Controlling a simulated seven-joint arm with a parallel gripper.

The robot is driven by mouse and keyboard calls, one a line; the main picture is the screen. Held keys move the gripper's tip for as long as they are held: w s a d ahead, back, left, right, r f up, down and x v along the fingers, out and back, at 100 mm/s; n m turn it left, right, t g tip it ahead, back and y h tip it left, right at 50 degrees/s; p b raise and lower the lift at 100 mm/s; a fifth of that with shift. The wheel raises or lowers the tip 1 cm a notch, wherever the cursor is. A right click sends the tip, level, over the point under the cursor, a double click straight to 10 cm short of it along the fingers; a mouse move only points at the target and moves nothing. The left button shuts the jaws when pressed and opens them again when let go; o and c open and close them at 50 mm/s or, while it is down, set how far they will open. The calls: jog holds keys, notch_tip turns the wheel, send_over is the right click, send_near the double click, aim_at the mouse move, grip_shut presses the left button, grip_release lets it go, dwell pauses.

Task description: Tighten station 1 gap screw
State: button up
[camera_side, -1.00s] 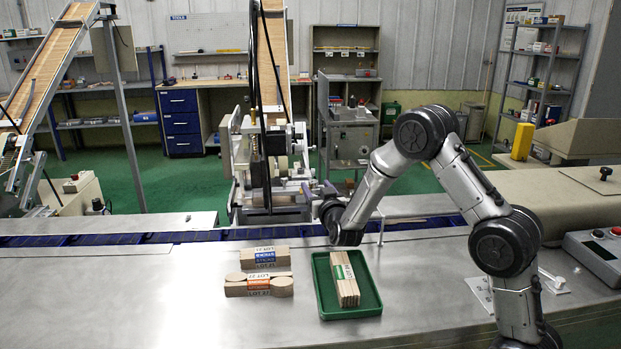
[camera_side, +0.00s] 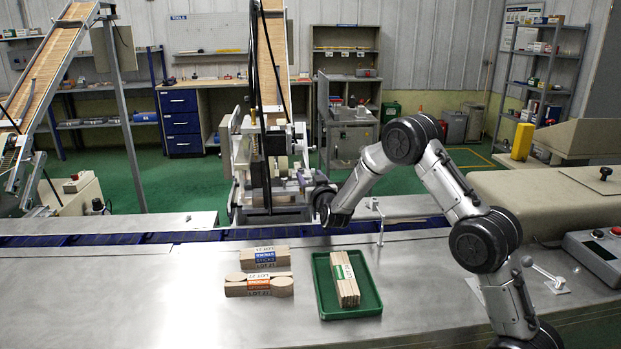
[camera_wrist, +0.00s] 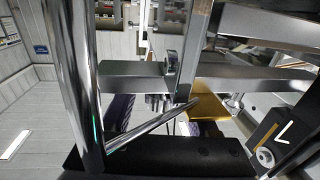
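The wrapper station (camera_side: 268,165) stands behind the conveyor, with metal plates, rollers and blocks on its frame. My gripper (camera_side: 308,186) reaches into its right side at the level of the lower blocks. Its fingertips are hidden or too small to make out in the side view. In the wrist view, a thick chrome post (camera_wrist: 80,80) and a thin slanted rod (camera_wrist: 150,127) stand close in front of the camera. A black block (camera_wrist: 280,140) with a white mark and a round screw-like head (camera_wrist: 265,157) is at the right. I cannot tell which part is the gap screw.
A green tray (camera_side: 322,300) holds a banded stick bundle (camera_side: 345,280) on the steel table. More bundles (camera_side: 262,285) lie left of it. A thin upright post (camera_side: 380,232) stands right of my wrist. A lever on a white plate (camera_side: 552,280) is at right.

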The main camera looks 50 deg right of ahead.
grip_shut()
jog(key=shift+m+g+h, duration=0.3)
jog(key=shift+m+h, duration=0.1)
jog(key=m+g+h, duration=0.3)
jog(key=g, duration=0.1)
jog(key=shift+s+d+h, duration=0.25)
jog(key=shift+s+h, duration=0.05)
jog(key=shift+s+d+m+g+h, duration=0.2)
jog(key=shift+m+g+h, duration=0.4)
jog(key=shift+m+g, duration=0.5)
jog(key=shift+s+d+m+g+h, duration=0.1)
jog(key=shift+s+m+g+h, duration=0.2)
jog(key=shift+m+g+h, duration=0.75)
jog(key=shift+r+g+y, duration=0.1)
jog(key=shift+g+y, duration=0.35)
jog(key=shift+g, duration=0.2)
jog(key=shift+o, duration=0.7)
grip_release()
